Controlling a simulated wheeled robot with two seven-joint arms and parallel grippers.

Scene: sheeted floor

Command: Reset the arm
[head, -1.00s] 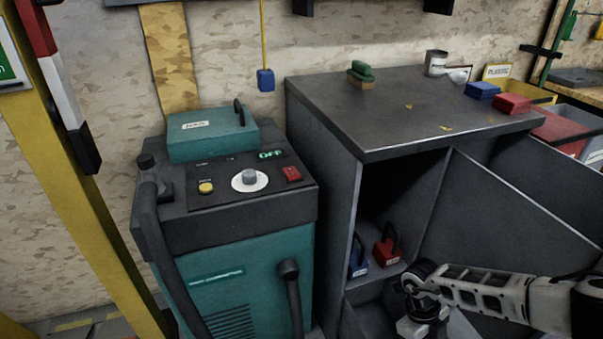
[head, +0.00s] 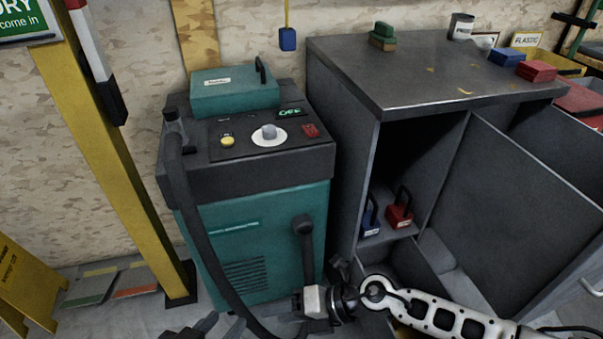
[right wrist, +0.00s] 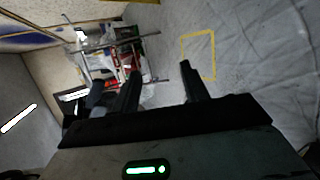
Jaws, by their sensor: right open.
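My right arm (head: 445,315) comes in from the lower right in the head view, its wrist in front of the open grey cabinet and the lower right of the teal machine. In the right wrist view my right gripper (right wrist: 160,82) is open, with its two dark fingers apart and nothing between them. My left gripper (head: 208,328) shows only as dark parts at the bottom edge of the head view, left of the right wrist. Most of it is cut off, so its jaws cannot be judged.
The teal machine (head: 257,225) has a hose and a lit display. The grey cabinet (head: 340,150) stands open, with a blue item (head: 370,218) and a red item (head: 399,215) on its shelf.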

